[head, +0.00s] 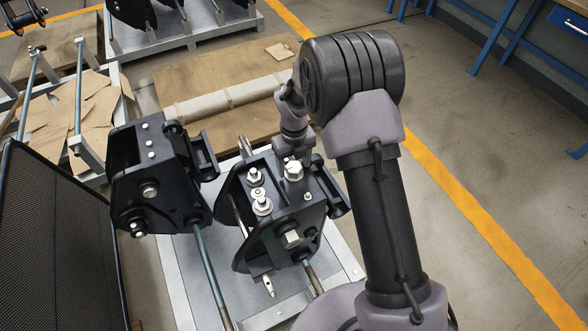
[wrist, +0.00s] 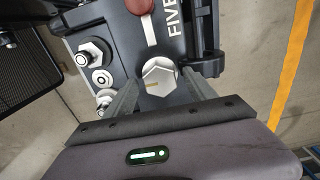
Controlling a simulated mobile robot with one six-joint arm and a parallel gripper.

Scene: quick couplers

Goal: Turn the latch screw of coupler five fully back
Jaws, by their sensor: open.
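Coupler five is a black steel block whose "FIVE" lettering (wrist: 174,18) shows in the wrist view; in the head view the coupler (head: 272,215) stands on the pallet below my arm. A large silver hex screw head (wrist: 158,74), with a small yellow mark on its face, sits close to the lettering; it also shows in the head view (head: 293,170). My gripper (wrist: 160,82) is open, with one finger on each side of this hex head. I cannot tell whether the fingers touch it. In the head view the fingers are largely hidden by my wrist.
Smaller bolts with washers (wrist: 101,77) sit left of the hex head. A dark red part (wrist: 139,6) lies beyond it. A second black coupler (head: 160,180) stands close on the left. A dark mesh panel (head: 60,240) is at far left. Open floor (head: 450,130) lies right.

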